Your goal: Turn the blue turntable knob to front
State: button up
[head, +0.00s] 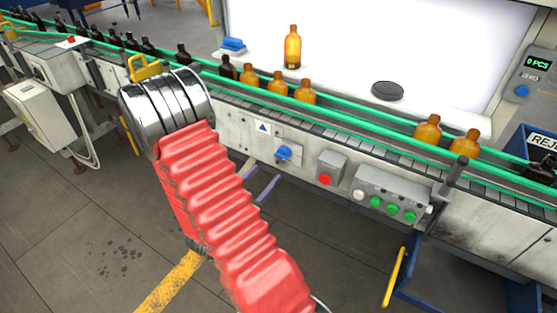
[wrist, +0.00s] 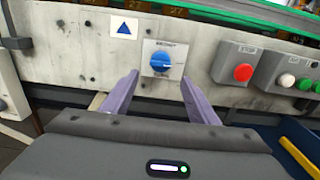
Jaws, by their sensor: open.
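A blue knob (head: 284,153) sits on a pale square plate on the conveyor's front panel. In the wrist view the knob (wrist: 160,62) shows a raised grip lying roughly across it; the lettering above is too small to read. My gripper (wrist: 160,77) has two purple fingers spread apart, one low on either side of the knob, with nothing between them. I cannot tell whether the tips touch the panel. In the head view my red-sleeved arm hides most of the gripper. A dark round turntable disc (head: 387,91) lies behind the conveyor before the white lit screen.
Right of the knob are a red stop button (wrist: 243,72) and a box of white and green buttons (head: 391,198). A blue triangle sign (wrist: 124,28) is at left. Amber bottles (head: 278,82) stand on the green-railed belt; one amber bottle (head: 292,47) stands behind it.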

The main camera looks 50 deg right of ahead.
aim_at(283, 155)
jog(key=d, duration=0.9)
jog(key=shift+w, duration=0.4)
jog(key=shift+d, duration=0.1)
jog(key=c, duration=1)
